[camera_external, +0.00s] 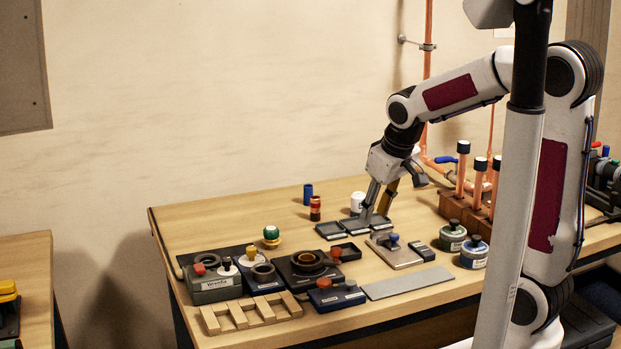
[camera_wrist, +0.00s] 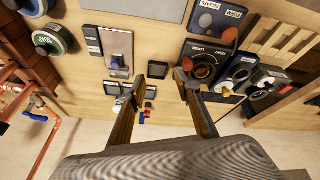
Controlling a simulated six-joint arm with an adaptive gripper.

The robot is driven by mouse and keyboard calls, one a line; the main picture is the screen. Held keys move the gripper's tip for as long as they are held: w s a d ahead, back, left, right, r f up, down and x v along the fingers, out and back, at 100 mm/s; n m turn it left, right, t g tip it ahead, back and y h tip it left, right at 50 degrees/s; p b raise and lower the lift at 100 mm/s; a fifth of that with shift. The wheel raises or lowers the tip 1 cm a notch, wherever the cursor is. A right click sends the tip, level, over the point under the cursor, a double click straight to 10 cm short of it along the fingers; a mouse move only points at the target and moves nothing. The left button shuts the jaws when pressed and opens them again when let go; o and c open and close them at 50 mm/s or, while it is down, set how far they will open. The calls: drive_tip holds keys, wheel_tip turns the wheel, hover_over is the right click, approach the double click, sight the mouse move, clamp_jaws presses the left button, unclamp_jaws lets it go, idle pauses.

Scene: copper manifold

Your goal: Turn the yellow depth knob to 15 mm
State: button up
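A small yellow-topped knob (camera_external: 250,252) stands on a white dial on a dark blue box at the left of the bench in the external view. I cannot read its scale or pointer. My gripper (camera_external: 376,216) points down over the middle of the bench, by the shallow black trays and well to the right of the knob. In the wrist view its two fingers (camera_wrist: 170,72) are spread apart with nothing between them.
A green ball on a yellow base (camera_external: 271,234) stands behind. Copper pipes (camera_external: 461,172) rise at the right.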

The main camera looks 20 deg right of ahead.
drive_tip(key=w+a+r+n+t+y, duration=0.1)
drive_tip(key=w+a+r+n+t, duration=0.15)
drive_tip(key=w, duration=0.85)
drive_tip(key=w+a+r+n+t+y, duration=0.15)
drive_tip(key=w+t, duration=0.25)
drive_tip(key=w, duration=0.8)
drive_tip(key=w+a+f+n+y, duration=0.2)
drive_tip(key=w+a+n+y, duration=0.25)
drive_tip(key=a, duration=0.25)
drive_tip(key=n+g+y, duration=0.6)
drive_tip(key=g, duration=0.6)
approach(254, 247)
drive_tip(key=shift+s+a+f, duration=0.2)
drive_tip(key=shift+a, duration=0.4)
drive_tip(key=shift+x, duration=3.9)
